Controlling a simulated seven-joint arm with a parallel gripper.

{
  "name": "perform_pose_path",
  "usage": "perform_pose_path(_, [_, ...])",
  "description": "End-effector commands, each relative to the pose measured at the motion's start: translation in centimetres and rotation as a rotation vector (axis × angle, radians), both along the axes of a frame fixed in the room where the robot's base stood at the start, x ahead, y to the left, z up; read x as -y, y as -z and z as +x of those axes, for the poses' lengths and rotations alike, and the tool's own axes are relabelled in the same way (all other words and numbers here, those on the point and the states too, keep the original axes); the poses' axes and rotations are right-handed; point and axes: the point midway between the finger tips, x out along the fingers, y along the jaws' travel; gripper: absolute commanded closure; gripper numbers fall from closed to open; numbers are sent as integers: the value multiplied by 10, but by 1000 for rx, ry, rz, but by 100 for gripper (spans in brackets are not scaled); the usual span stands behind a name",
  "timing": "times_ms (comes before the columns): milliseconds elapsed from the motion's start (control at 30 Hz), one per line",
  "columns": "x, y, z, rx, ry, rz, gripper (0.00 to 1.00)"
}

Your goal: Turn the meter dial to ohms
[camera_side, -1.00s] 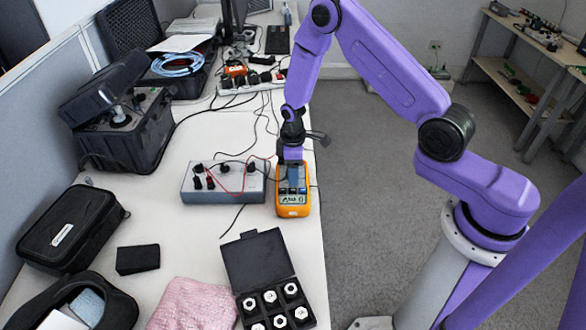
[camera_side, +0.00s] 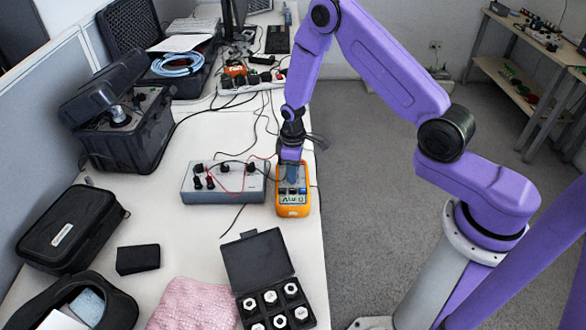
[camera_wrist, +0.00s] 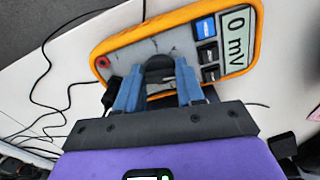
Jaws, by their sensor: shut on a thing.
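The orange meter (camera_side: 292,210) lies on the white bench at its right edge, with its display facing the camera side. In the wrist view, the meter (camera_wrist: 140,34) shows a display (camera_wrist: 237,38) that reads "0 mV", beside several blue and dark buttons. My gripper (camera_side: 291,172) is down on the upper part of the meter. In the wrist view, the two blue fingers of my gripper (camera_wrist: 160,82) are closed on the black dial (camera_wrist: 160,64), one on each side. The fingers and palm hide much of the dial and its markings.
A grey box (camera_side: 222,190) with knobs and red and black leads stands just left of the meter. An open black case of hex pieces (camera_side: 265,262) lies in front. Cables (camera_side: 255,130) cross the bench behind.

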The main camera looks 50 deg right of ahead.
Motion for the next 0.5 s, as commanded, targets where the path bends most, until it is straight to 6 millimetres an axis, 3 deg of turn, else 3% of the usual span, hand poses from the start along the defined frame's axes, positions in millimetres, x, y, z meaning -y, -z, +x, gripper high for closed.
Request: perform_pose_path(500, [-1, 0, 0, 0, 387, 0, 93])
